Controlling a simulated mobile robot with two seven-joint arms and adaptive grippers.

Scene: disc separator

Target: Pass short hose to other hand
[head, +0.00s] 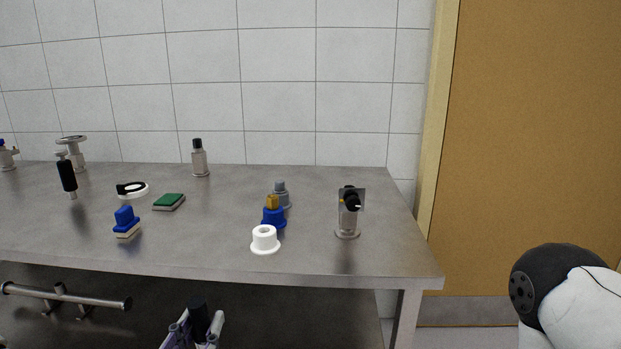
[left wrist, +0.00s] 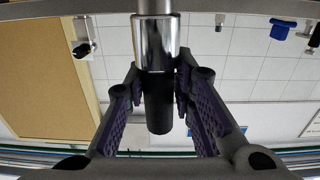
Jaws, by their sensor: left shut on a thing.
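My left gripper (head: 193,328) is at the bottom of the head view, below and in front of the table's front edge. It is shut on a black cylinder (head: 199,316), apparently the short hose, whose lower part is out of frame. In the left wrist view, upside down, the gripper (left wrist: 160,75) has its fingers on both sides of the piece.
The steel table (head: 330,262) holds a white flanged ring (head: 264,241), a blue piece (head: 273,217), a steel fitting with a black knob (head: 347,222), a green sponge (head: 169,202) and a blue brush (head: 126,220). A metal bar (head: 85,302) sits below the table edge at left.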

